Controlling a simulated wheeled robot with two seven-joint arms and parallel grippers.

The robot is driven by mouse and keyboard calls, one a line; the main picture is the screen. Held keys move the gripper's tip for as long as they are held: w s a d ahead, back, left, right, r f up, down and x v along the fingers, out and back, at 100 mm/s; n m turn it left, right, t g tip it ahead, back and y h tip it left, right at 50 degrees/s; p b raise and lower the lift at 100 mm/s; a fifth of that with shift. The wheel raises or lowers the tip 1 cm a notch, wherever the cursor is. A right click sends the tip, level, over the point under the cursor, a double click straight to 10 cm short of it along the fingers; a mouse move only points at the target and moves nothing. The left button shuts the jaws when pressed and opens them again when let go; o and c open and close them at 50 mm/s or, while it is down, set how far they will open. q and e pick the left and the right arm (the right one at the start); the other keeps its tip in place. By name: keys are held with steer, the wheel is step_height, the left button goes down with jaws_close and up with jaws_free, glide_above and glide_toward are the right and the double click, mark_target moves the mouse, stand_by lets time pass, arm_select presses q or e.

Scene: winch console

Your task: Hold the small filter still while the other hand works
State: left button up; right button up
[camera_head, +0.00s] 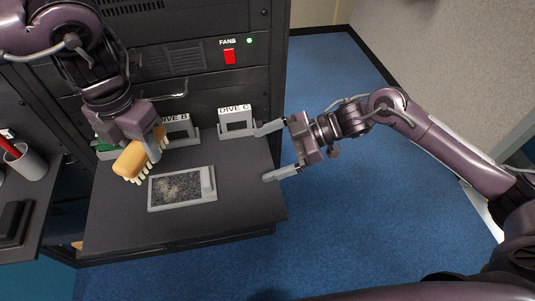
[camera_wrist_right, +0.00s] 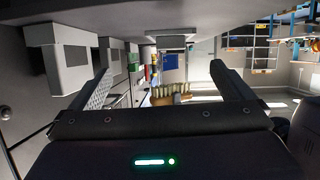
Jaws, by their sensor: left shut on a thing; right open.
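The small filter (camera_head: 181,188) is a flat light-grey frame with a dark, speckled dusty panel and a raised bar at its right end. It lies on the dark pull-out shelf (camera_head: 120,223). My left gripper (camera_head: 142,150) is shut on a brush (camera_head: 133,161) with an orange-yellow body and pale bristles. It holds the brush just above and left of the filter's far-left corner. My right gripper (camera_head: 264,154) is open and empty by the shelf's right edge, right of the filter and apart from it. The brush also shows between the fingers in the right wrist view (camera_wrist_right: 171,99).
White holders labelled DIVE C (camera_head: 235,121) and DIVE B (camera_head: 177,128) stand at the shelf's back, with a partly hidden greenish one further left. A rack with a red fan switch (camera_head: 229,56) rises behind. A cup (camera_head: 27,163) stands at far left. The shelf front is clear.

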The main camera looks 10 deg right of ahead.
mark_target(211, 180)
steer(key=shift+s+a+f+g, duration=0.2)
steer(key=shift+s+a+g, duration=0.2)
steer(key=shift+s+a, duration=0.35)
steer(key=x, duration=1.1)
steer(key=shift+w+a, duration=0.15)
steer(key=shift+a, duration=0.1)
steer(key=c, duration=0.9)
